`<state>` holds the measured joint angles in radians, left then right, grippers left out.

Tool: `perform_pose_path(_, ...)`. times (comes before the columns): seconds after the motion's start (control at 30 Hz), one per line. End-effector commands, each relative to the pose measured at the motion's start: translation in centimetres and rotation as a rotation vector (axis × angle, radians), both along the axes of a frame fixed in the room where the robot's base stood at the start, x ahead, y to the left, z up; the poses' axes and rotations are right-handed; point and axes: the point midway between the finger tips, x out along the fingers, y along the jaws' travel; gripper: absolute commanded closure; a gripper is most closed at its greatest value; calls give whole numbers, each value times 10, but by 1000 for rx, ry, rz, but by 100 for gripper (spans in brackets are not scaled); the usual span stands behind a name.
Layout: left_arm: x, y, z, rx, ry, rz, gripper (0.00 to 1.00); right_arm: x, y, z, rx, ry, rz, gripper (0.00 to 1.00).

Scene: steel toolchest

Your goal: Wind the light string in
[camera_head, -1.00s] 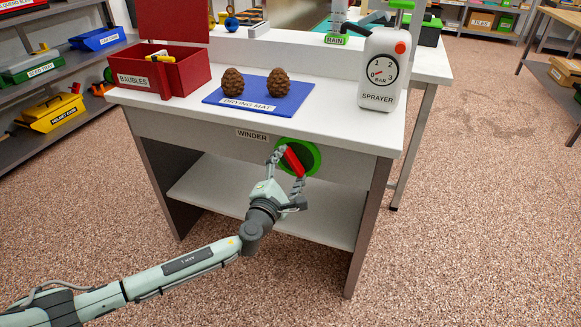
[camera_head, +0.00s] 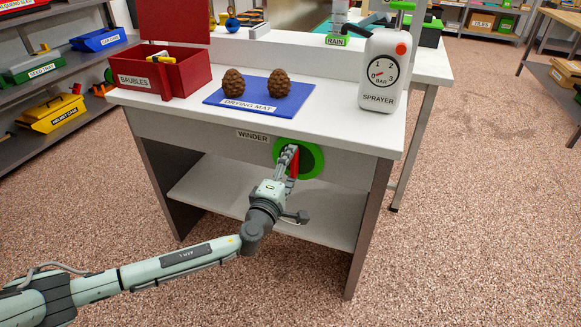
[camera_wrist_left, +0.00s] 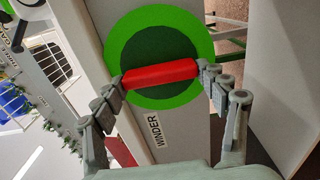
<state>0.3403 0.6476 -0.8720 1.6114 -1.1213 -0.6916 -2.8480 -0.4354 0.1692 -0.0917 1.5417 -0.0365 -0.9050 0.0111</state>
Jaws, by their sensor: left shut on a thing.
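My left gripper (camera_head: 292,160) is at the disc, shut on the red handle. In the left wrist view the red handle (camera_wrist_left: 160,73) spans between the two fingers of my left gripper (camera_wrist_left: 163,76), in front of the dark green centre of the disc (camera_wrist_left: 190,18). In the head view the handle stands near upright, partly hidden by the fingers. No light string can be made out. My right gripper is not in view.
On the white bench top (camera_head: 335,125) stand a red baubles box (camera_head: 185,75), a blue drying mat (camera_head: 228,104) with two pine cones (camera_head: 278,83), and a white sprayer (camera_head: 380,75). A lower shelf (camera_head: 335,215) lies beneath the winder. The floor in front is clear.

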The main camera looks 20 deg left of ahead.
Motion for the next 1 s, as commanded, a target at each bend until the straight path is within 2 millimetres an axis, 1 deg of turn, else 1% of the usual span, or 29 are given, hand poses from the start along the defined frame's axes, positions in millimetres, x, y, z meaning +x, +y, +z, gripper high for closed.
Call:
perform_pose_path(0.37,0,0,-1,10,1,0,56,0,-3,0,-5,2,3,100)
perform_pose_path(0.4,0,0,-1,10,1,0,25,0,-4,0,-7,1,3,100)
perform_pose_path(0.53,0,0,0,9,1,0,8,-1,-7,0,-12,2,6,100)
perform_pose_path(0.57,0,0,0,9,1,0,6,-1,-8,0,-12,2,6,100)
perform_pose_path(0.8,0,0,0,7,0,0,6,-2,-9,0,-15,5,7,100)
perform_pose_path(0.87,0,0,0,7,0,0,6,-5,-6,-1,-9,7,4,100)
perform_pose_path(1.0,-9,0,-1,7,1,-2,6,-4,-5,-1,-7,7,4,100)
